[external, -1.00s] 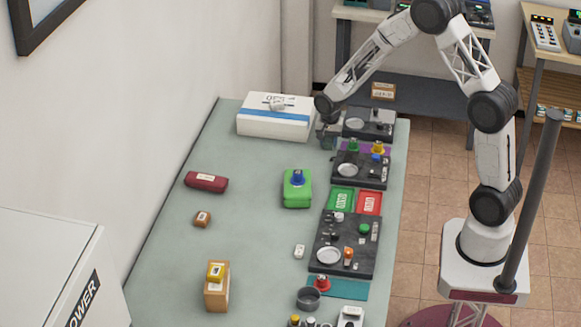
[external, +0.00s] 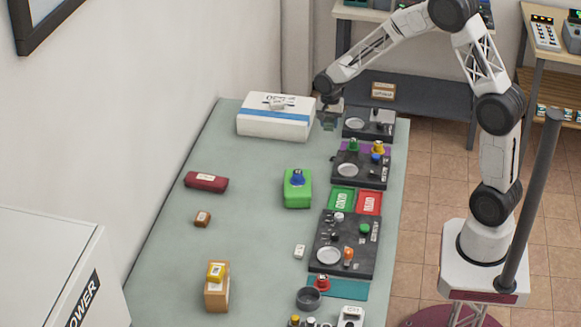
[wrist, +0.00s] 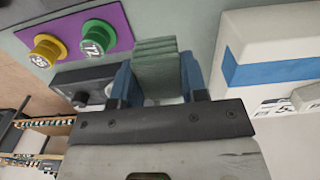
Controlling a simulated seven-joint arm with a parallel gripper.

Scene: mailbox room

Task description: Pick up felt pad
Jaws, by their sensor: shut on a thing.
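The felt pad (wrist: 157,72) is a grey-green, layered block in the wrist view. My gripper (wrist: 157,80) is shut on it, with a blue finger on each side. In the external view my gripper (external: 329,122) hangs at the far end of the table, between the white box and the far black panel. The pad is small and hard to make out there. It appears to be held above the tabletop.
A white box with a blue stripe (external: 274,120) stands left of my gripper.

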